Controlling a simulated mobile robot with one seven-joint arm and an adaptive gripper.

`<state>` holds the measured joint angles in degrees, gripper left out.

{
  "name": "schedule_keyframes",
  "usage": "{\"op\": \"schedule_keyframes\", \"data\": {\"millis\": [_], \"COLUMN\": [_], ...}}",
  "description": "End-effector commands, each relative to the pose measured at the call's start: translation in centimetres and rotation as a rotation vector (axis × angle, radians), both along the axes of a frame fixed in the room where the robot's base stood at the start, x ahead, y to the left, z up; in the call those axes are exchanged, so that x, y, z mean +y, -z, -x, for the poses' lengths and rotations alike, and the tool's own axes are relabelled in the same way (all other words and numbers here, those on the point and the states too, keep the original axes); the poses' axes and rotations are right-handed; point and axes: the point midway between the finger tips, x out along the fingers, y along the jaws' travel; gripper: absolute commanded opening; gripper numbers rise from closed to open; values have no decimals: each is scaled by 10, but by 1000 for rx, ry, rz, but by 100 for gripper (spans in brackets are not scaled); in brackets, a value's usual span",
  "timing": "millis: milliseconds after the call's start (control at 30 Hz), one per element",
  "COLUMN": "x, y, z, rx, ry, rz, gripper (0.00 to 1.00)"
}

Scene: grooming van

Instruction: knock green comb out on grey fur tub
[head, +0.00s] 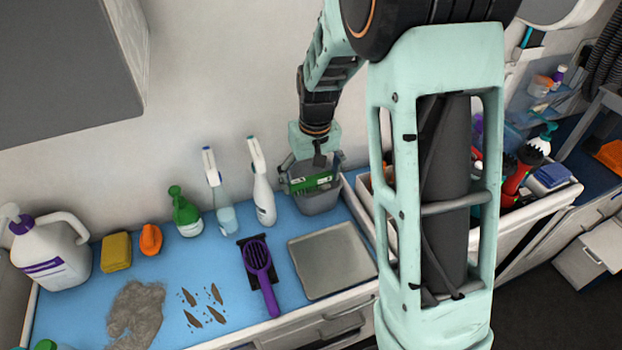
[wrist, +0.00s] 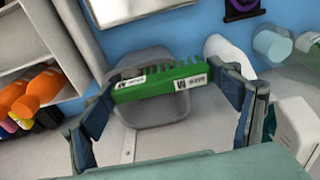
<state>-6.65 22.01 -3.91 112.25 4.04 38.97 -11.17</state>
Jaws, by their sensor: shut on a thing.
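My gripper (wrist: 162,115) is shut on the green comb (wrist: 160,82), with a finger at each end of it in the wrist view. The comb has teeth along one long edge and white labels. In the head view the comb (head: 311,183) is over the grey fur tub (head: 321,202), at the back of the blue counter by the wall. The tub also shows below the comb in the wrist view (wrist: 150,111). I cannot tell whether the comb touches the tub's rim. The tub's inside is mostly hidden by the comb and my gripper.
A white spray bottle (head: 263,195) stands just left of the tub. A grey tray (head: 332,260) lies in front, with a purple brush (head: 260,270) beside it. A pile of grey fur (head: 136,312) lies at left. A white bin of tools (head: 545,203) stands at right.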

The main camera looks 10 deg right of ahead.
Motion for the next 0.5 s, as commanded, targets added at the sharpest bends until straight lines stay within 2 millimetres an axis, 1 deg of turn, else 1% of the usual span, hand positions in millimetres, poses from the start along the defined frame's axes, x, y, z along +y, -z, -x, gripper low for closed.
{"op": "schedule_keyframes", "data": {"millis": [267,500], "x": [0,0], "y": [0,5], "z": [0,0], "rx": [0,0], "ry": [0,0], "rz": [0,0], "gripper": [63,63]}}
